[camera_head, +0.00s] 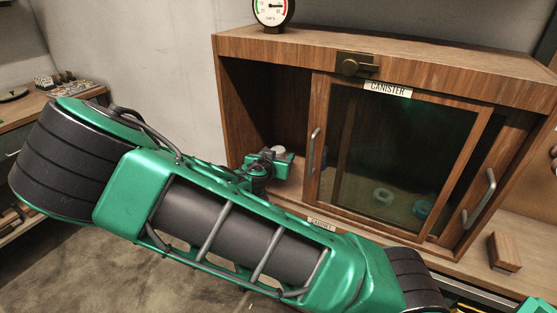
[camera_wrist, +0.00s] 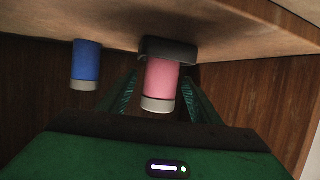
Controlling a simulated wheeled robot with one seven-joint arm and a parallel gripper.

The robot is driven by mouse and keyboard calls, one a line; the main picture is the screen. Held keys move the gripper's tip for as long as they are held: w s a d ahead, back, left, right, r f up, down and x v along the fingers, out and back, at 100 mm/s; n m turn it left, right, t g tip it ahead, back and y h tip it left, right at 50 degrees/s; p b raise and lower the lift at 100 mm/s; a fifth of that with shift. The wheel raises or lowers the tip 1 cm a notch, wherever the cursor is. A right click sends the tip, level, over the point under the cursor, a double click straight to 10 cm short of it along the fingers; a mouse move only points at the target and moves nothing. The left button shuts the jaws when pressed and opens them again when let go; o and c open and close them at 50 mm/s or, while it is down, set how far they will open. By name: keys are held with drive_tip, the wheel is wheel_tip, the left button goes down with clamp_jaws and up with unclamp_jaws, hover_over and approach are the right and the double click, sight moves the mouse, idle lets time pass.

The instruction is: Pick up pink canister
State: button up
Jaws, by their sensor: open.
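The pink canister (camera_wrist: 162,80) has a pale grey end and a dark ring at its other end, against the light brown surface. In the wrist view it stands between the two fingers of my gripper (camera_wrist: 160,76). The fingers are apart, with a visible gap on each side. In the head view my gripper (camera_head: 272,163) is inside the open left part of the wooden cabinet. A pale round top (camera_head: 279,150) shows beside it; the canister's pink body is hidden there.
A blue canister (camera_wrist: 87,64) stands left of the pink one in the wrist view. The cabinet (camera_head: 240,42) has a glass door (camera_head: 395,150) labelled CANISTER, right of my gripper. Ring-shaped things (camera_head: 383,195) show behind the glass. A gauge (camera_head: 272,12) stands on top.

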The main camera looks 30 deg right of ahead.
drive_tip(key=shift+x, duration=2)
drive_tip(key=shift+a+f, duration=0.15)
drive_tip(key=c, duration=1.2)
